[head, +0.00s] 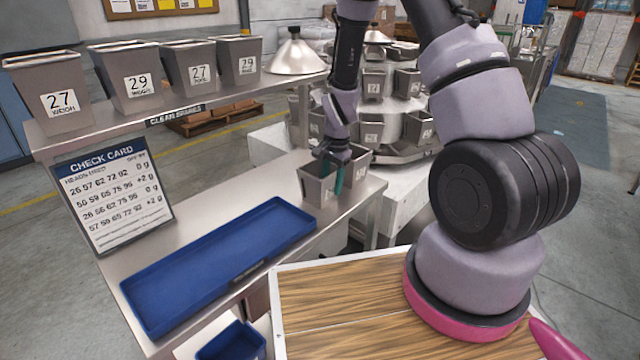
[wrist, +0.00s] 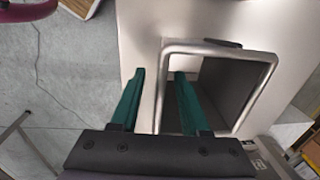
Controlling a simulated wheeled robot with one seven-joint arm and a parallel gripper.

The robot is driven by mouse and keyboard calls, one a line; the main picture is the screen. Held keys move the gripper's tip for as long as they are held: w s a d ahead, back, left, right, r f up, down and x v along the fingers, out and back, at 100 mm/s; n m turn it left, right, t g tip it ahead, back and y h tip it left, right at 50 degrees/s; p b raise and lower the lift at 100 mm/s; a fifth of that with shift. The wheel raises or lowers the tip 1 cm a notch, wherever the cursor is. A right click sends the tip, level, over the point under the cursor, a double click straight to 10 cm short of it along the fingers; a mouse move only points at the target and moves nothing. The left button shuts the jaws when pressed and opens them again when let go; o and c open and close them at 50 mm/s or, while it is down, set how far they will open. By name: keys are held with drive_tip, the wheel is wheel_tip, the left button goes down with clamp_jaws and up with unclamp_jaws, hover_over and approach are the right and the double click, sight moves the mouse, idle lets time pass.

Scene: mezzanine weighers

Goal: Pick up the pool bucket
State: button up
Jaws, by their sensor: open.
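Two grey metal buckets stand together at the right end of the steel bench (head: 275,205): a near bucket (head: 313,188) and one behind it (head: 360,170). I cannot read on either which is the pool bucket. My gripper (head: 333,178) is open at the near bucket, pointing down. In the wrist view my gripper (wrist: 159,74) has its green fingers on either side of a bucket's left rim (wrist: 160,85). The right finger is over or inside the opening, the left finger outside. I cannot tell whether they touch the wall.
Several labelled grey buckets (head: 135,78), marked 27 or 29, stand on the raised shelf (head: 180,108). A check card (head: 115,195) leans below it. A blue tray (head: 215,270) lies on the bench. A round weigher machine (head: 405,125) stands behind.

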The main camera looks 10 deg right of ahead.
drive_tip(key=shift+f, duration=0.25)
idle(0.3)
clamp_jaws()
idle(1.5)
